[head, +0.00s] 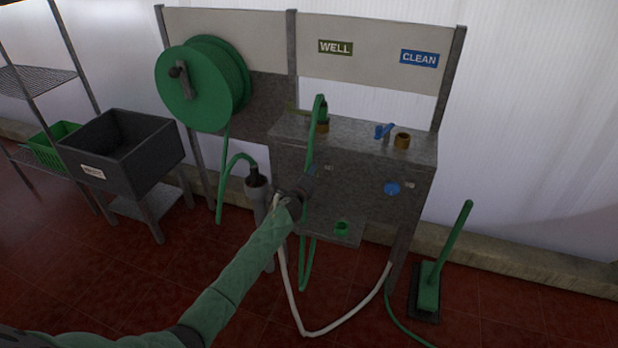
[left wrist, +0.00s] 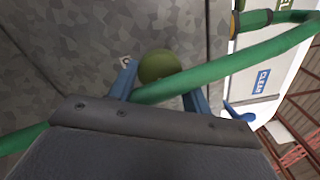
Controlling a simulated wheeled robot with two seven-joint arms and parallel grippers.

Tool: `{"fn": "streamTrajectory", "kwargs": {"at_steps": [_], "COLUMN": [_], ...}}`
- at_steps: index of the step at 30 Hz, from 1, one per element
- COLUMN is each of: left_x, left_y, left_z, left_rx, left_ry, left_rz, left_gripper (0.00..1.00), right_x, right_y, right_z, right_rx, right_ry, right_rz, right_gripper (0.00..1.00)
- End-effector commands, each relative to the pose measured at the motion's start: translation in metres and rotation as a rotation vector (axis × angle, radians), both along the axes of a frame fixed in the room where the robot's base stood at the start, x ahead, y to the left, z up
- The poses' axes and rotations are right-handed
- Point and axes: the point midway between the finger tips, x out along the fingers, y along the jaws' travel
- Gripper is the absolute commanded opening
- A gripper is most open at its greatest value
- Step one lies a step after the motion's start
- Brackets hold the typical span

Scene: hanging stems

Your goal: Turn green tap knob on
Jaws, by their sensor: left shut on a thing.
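In the left wrist view the round olive-green tap knob (left wrist: 158,66) sits on the grey speckled panel (left wrist: 85,45) between the tips of my blue fingers. My left gripper (left wrist: 163,85) is shut on this knob. A green hose (left wrist: 240,62) runs across the jaws and hides the tip of the right-hand finger. In the head view my left gripper (head: 296,192) is at the left part of the front of the grey metal cabinet (head: 350,170), and the arm and gripper hide the green knob. My right gripper is in neither view.
A blue knob (head: 391,189) is on the cabinet's right front, with a blue lever (head: 384,131) on top. Signs read WELL (head: 335,47) and CLEAN (head: 419,58). A green hose reel (head: 190,88), dark sink (head: 118,150) and green brush (head: 430,285) stand around.

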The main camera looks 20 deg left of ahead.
Motion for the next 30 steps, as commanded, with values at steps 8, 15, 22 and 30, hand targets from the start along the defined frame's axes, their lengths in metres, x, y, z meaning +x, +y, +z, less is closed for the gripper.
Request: {"fn": "streamTrajectory", "kwargs": {"at_steps": [8,15,22,30], "left_x": [0.000,0.000,0.000,0.000], "left_y": [0.001,0.001,0.002,0.002], "left_z": [-0.001,-0.001,0.000,0.000], "left_rx": [-0.219,-0.343,-0.399,-0.410], "left_ry": [0.009,0.012,0.015,0.015], "left_rz": [0.003,0.004,0.003,0.003], "left_gripper": [0.26,0.26,0.26,0.26], "right_x": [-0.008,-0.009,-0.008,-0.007], "right_y": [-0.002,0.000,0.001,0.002], "right_z": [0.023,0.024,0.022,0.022], "right_rx": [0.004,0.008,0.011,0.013], "right_ry": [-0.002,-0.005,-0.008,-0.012], "right_rz": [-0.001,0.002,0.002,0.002], "right_gripper": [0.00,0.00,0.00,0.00]}}
